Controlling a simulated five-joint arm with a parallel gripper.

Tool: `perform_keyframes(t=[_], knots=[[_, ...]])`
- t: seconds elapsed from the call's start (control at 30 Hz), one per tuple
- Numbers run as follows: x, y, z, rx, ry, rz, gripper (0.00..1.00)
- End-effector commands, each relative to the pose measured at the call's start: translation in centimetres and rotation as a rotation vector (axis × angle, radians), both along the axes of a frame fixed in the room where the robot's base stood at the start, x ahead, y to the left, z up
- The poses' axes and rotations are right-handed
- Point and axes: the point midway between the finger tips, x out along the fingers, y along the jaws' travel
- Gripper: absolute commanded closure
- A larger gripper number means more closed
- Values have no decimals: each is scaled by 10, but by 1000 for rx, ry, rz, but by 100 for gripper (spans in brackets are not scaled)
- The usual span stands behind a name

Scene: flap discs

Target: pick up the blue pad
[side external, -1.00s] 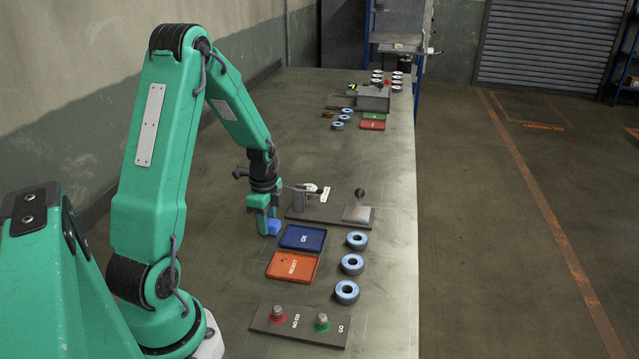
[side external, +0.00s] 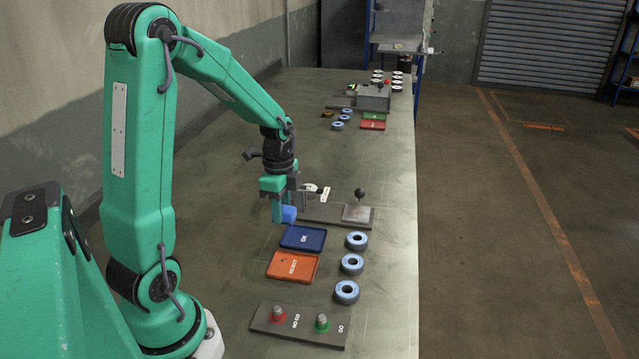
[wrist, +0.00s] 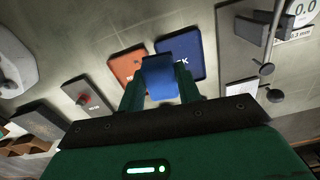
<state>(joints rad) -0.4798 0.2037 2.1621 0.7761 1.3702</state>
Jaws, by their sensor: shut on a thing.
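The blue pad (side external: 289,214) is a small blue block held in my gripper (side external: 282,212). In the side view it is clear of the table, above and just behind the blue OK tray. In the wrist view the blue pad (wrist: 160,78) sits between the two green fingers of my gripper (wrist: 160,92), which are shut on it. It covers part of the trays beyond. The finger faces against the pad are partly hidden in the side view.
The blue OK tray (side external: 291,241) and orange REJECT tray (side external: 282,268) lie empty near the pad. Several blue-grey discs (side external: 352,264) lie to their right. A gauge stand (side external: 357,213) is behind. A NO GO/GO plate (side external: 273,326) is in front.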

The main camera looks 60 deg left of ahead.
Motion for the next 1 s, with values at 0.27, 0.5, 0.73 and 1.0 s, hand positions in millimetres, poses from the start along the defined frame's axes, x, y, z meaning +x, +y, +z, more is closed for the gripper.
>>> perform_keyframes(t=[0.27, 0.5, 0.73, 1.0], knots=[[5, -33, 20, 1, -2, -2, 88], [5, -42, 26, 1, -1, 0, 88], [5, -42, 26, 0, 0, 1, 88], [5, -42, 26, 0, 0, 0, 70]])
